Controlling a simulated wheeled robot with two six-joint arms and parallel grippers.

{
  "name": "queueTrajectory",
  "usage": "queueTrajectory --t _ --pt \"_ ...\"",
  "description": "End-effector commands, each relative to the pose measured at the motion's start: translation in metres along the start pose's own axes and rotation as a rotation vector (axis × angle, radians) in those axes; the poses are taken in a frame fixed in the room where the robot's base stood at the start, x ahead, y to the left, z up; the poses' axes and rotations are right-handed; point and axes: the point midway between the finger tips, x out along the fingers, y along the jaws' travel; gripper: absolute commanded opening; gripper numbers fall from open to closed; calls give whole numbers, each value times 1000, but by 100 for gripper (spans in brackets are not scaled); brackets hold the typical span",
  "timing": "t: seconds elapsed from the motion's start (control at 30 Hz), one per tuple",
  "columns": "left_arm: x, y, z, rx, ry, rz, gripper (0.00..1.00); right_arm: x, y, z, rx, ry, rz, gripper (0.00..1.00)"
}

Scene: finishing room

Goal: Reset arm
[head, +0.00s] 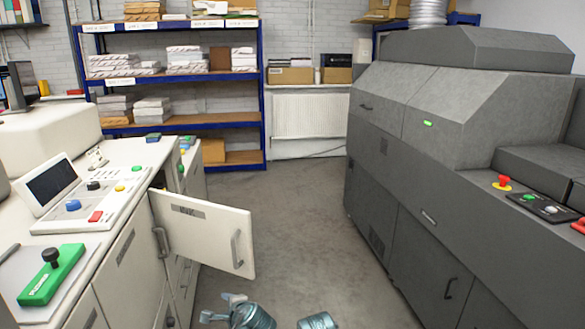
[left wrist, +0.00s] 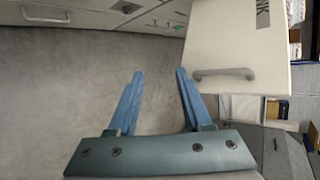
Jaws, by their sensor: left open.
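My left gripper (head: 221,307) shows at the bottom edge of the head view, below the open cabinet door. In the left wrist view its two blue fingers (left wrist: 158,76) are spread apart, with only grey floor between them. It holds nothing. The white cabinet door (head: 205,235) stands swung out from the white machine on the left. In the left wrist view this door (left wrist: 232,60) and its handle lie just right of the fingers, apart from them. Another piece of my own body shows at the bottom edge of the head view; no right gripper fingers are visible.
The white machine (head: 118,235), with a control panel and a green-based lever, runs along the left. A large grey machine (head: 420,150) with an emergency button fills the right. Blue shelving (head: 185,78) and a radiator (head: 308,115) stand at the back. The floor (head: 300,230) between them is clear.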

Motion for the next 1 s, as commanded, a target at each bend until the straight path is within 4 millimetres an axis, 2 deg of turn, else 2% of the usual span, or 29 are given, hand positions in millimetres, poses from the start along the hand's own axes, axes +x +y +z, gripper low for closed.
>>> queueTrajectory --t 0.03,0.1,0.23,0.3,0.4,0.57,1.0 --pt "-25 4 -2 -147 7 123 50 -31 3 2 0 0 0 50" --pt "-50 30 -12 -346 -10 308 50 -50 5 3 0 0 0 50" --pt "-105 71 -29 -609 -88 612 50 -76 7 4 0 0 0 50" --pt "-132 86 -35 -695 -140 737 50 -86 8 5 0 0 0 50" --pt "-159 100 -41 -766 -201 856 50 -94 9 6 0 0 0 50" --pt "-177 109 -44 -806 -249 934 50 -97 9 6 1 0 0 50" --pt "-177 111 -45 -809 -252 937 50 -96 9 6 0 0 0 50"
